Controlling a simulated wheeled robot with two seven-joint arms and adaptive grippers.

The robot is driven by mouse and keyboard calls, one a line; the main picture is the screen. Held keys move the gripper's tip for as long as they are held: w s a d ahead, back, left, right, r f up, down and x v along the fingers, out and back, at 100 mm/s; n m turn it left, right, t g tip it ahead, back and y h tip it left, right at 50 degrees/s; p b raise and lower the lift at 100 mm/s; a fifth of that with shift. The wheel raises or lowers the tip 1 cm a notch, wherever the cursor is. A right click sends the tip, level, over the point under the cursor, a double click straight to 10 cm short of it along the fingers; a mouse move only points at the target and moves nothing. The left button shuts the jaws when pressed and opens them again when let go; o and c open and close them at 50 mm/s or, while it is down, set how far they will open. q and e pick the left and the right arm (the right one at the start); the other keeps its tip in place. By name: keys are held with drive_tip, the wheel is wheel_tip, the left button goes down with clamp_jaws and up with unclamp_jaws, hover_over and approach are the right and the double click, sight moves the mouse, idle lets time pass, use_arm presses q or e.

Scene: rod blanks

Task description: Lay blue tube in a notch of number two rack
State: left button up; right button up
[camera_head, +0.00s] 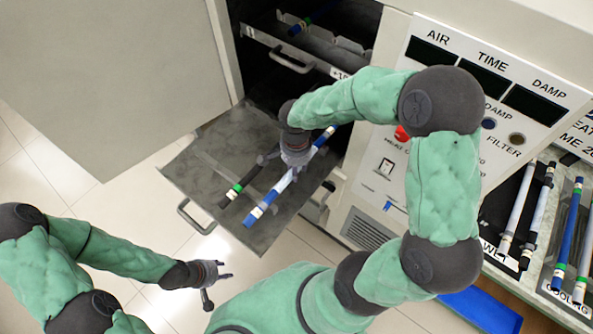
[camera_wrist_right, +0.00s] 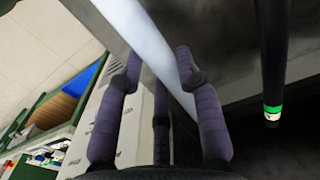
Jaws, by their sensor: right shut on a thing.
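My right gripper (camera_head: 293,160) is shut on a pale tube with blue ends (camera_head: 280,187), over the pulled-out grey drawer plate (camera_head: 205,150). In the right wrist view the gripper's fingers (camera_wrist_right: 160,62) straddle the pale tube (camera_wrist_right: 148,38). I cannot tell whether the tube touches the plate. A black tube with a green band (camera_head: 237,190) lies just left of it; it also shows in the right wrist view (camera_wrist_right: 272,50). My left gripper (camera_head: 217,275) is open and empty, below left of the drawer. I cannot read which rack is number two.
The open door (camera_head: 110,80) stands at left. A control panel (camera_head: 490,70) is at right. Several tubes lie on racks at far right, including a blue one (camera_head: 567,235).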

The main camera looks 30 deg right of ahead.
drive_tip(key=shift+w+f, duration=0.1)
drive_tip(key=shift+f, duration=0.6)
drive_tip(key=shift+r, duration=0.1)
drive_tip(key=shift+f+b, duration=0.25)
drive_tip(key=shift+b, duration=0.05)
drive_tip(key=o, duration=1.1)
drive_tip(key=shift+r, duration=0.1)
drive_tip(key=shift+o, duration=0.2)
